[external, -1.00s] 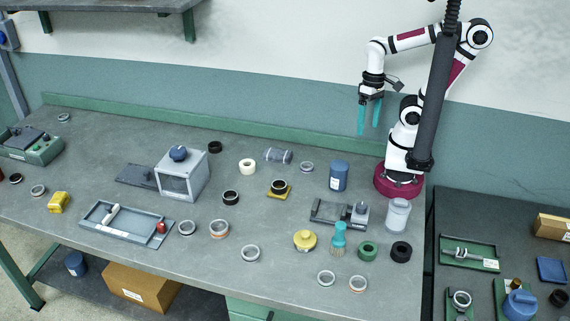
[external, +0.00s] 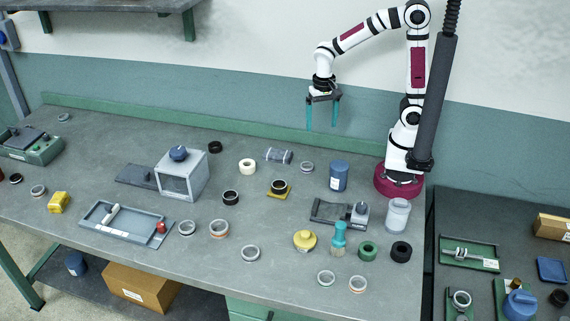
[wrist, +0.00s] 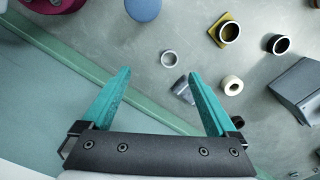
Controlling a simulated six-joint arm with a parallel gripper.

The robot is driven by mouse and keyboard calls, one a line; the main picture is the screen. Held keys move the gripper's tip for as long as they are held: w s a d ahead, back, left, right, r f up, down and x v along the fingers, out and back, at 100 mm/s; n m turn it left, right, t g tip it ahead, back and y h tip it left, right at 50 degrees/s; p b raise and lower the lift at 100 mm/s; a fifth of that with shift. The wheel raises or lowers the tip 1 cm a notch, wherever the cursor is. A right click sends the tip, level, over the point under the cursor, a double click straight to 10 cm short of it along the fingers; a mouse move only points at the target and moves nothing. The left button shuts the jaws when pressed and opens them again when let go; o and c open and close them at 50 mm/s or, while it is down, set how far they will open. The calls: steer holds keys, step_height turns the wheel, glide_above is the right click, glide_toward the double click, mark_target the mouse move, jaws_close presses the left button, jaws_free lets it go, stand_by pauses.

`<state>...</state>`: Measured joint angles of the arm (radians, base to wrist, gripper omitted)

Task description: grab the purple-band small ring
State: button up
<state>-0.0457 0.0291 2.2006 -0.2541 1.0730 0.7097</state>
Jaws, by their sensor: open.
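A small grey ring (external: 307,167) lies flat at the back of the bench, between a clear cylinder and a blue jar. Its band may be faintly purple, but it is too small to be sure; it also shows in the wrist view (wrist: 169,58) just beyond the fingertips. Several similar small rings lie elsewhere, and their band colours are hard to tell. My gripper (external: 322,128) is open and empty, pointing down, high above the back of the bench. In the wrist view its two teal fingers (wrist: 159,73) are wide apart with nothing between them.
A blue jar (external: 339,176) and a clear cylinder (external: 278,156) flank the ring. A black ring on a yellow pad (external: 279,188), a white roll (external: 247,167) and a grey box (external: 181,175) stand nearby. A green ledge (external: 240,127) runs along the back.

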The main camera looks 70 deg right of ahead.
mark_target(307, 162)
steer(key=shift+m, duration=0.8)
steer(key=w+f, duration=0.1)
steer(key=f, duration=0.5)
steer(key=w+f, duration=0.2)
steer(key=f, duration=0.4)
steer(key=w+d+f, duration=0.1)
steer(key=f, duration=0.5)
steer(key=shift+w+f, duration=0.15)
steer(key=shift+f, duration=0.05)
jaws_close()
